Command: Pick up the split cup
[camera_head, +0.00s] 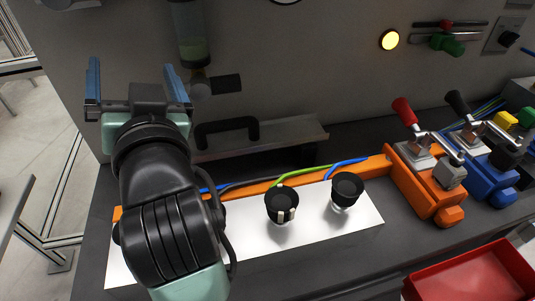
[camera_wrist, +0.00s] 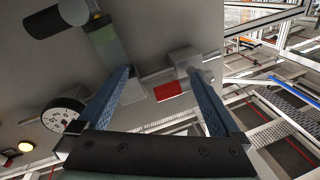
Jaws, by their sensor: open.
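The right cup (camera_head: 347,188) shows no such marks from here. My gripper (camera_head: 136,86) is raised at the upper left in the head view, well away from both cups. Its blue fingers are wide apart with nothing between them, and the wrist view shows the gripper (camera_wrist: 160,75) open too. Neither cup shows in the wrist view.
An orange bar (camera_head: 376,166) with green and blue cables runs behind the cups. Orange (camera_head: 428,180) and blue (camera_head: 483,173) lever units stand at the right. A red bin (camera_head: 470,278) sits at the lower right. A black handle (camera_head: 227,130) projects from the panel behind.

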